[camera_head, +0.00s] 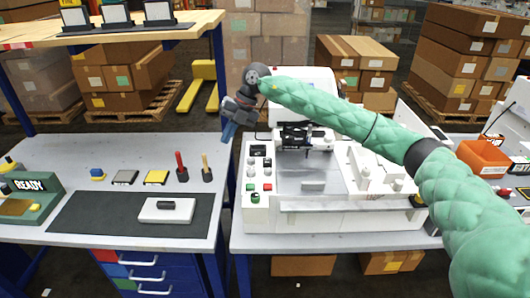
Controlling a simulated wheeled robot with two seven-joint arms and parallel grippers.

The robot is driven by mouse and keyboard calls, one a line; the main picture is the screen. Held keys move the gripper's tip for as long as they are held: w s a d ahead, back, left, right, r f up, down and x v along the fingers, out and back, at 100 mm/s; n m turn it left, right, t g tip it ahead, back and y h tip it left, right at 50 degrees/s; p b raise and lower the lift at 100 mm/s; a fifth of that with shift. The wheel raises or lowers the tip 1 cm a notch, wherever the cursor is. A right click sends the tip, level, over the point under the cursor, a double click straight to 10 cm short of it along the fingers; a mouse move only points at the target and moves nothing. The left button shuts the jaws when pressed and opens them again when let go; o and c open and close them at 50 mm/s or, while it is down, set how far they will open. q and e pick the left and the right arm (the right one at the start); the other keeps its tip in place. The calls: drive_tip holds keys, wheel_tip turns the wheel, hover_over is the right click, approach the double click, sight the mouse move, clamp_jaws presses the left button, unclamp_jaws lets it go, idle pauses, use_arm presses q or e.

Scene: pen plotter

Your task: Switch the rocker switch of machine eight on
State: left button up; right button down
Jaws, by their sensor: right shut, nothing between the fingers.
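A white pen plotter (330,218) stands on the right-hand table, with a grey bed (312,175) and a control panel (258,175) at its left front. The panel carries black parts, pale knobs, and green and red buttons. I cannot make out which part is the rocker switch or its position, and no machine number is legible. My right arm reaches across above the plotter from the right. My right gripper (228,131) is shut and empty, pointing down beside the plotter's back left corner, apart from the panel in the picture. My left gripper is out of view.
The left table holds a dark mat (100,218) with a white block (166,211), a green READY box (30,205), and red (181,168) and yellow (206,168) handled tools. A shelf post (217,75) rises left of my gripper. An orange bin (483,158) stands at right.

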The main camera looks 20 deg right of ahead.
sight(268, 163)
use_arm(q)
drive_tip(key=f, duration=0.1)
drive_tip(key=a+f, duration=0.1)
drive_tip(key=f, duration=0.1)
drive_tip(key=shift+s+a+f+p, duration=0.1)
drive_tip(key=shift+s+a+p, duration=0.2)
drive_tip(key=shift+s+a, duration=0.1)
use_arm(e)
drive_tip(key=w+d+r+m+h, duration=0.1)
drive_tip(key=d+h, duration=0.2)
drive_tip(key=d, duration=0.4)
drive_tip(key=w+d+r+m+h, duration=0.1)
drive_tip(key=w+d+h, duration=0.1)
drive_tip(key=d, duration=0.4)
drive_tip(key=shift+w+d+r+g+h, duration=0.2)
drive_tip(key=shift+w+d+g+h, duration=0.1)
drive_tip(key=shift+d+h, duration=0.15)
